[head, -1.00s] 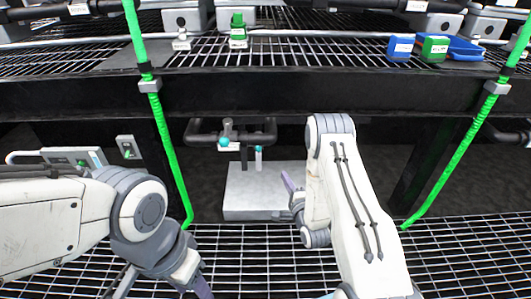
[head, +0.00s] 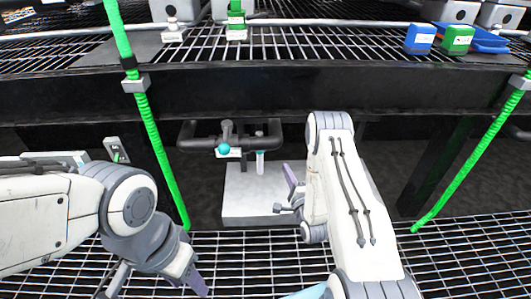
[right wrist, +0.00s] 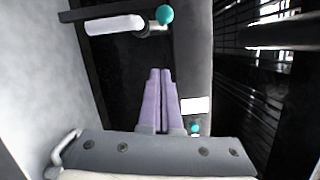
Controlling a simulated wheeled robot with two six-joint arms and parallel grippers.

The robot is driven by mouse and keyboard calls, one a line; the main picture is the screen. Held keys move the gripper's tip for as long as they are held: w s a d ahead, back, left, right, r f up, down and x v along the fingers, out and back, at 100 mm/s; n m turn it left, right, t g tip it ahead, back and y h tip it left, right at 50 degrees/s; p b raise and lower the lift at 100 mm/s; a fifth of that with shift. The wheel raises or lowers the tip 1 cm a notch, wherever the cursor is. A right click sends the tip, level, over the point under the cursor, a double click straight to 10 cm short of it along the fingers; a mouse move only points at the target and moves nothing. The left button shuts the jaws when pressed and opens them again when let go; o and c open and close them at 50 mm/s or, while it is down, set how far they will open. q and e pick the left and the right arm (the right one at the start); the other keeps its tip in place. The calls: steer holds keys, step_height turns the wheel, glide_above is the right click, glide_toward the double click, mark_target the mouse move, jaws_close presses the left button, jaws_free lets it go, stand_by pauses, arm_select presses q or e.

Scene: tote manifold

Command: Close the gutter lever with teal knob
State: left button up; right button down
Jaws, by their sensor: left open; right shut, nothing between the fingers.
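A teal ball knob (head: 223,149) sits on the dark pipe fitting (head: 200,138) under the shelf, beside a small white label. The right wrist view shows a white bar (right wrist: 115,25) with a teal end (right wrist: 165,14) and a smaller teal knob (right wrist: 195,128) near a white label. My right gripper (head: 290,178) is right of the fittings, apart from them; its purple fingers (right wrist: 160,72) are shut and empty.
A pale grey block (head: 255,205) stands below the fittings. The black shelf beam (head: 300,92) crosses above. Green hoses (head: 160,150) hang at left and right (head: 470,155). Grating (head: 250,260) covers the front.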

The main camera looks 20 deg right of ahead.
arm_select(q)
step_height(320, 180, down, 6)
steer(key=b, duration=0.5)
steer(key=shift+b, duration=0.4)
arm_select(e)
steer(key=w+a+r, duration=0.1)
steer(key=w+a, duration=0.2)
steer(key=w, duration=0.7)
steer(key=shift+a+r, duration=0.15)
steer(key=shift+a, duration=0.05)
arm_select(q)
steer(key=shift+d+f, duration=0.1)
steer(key=shift+d, duration=0.05)
arm_select(e)
steer(key=shift+w+a, duration=0.15)
steer(key=shift+a, duration=0.1)
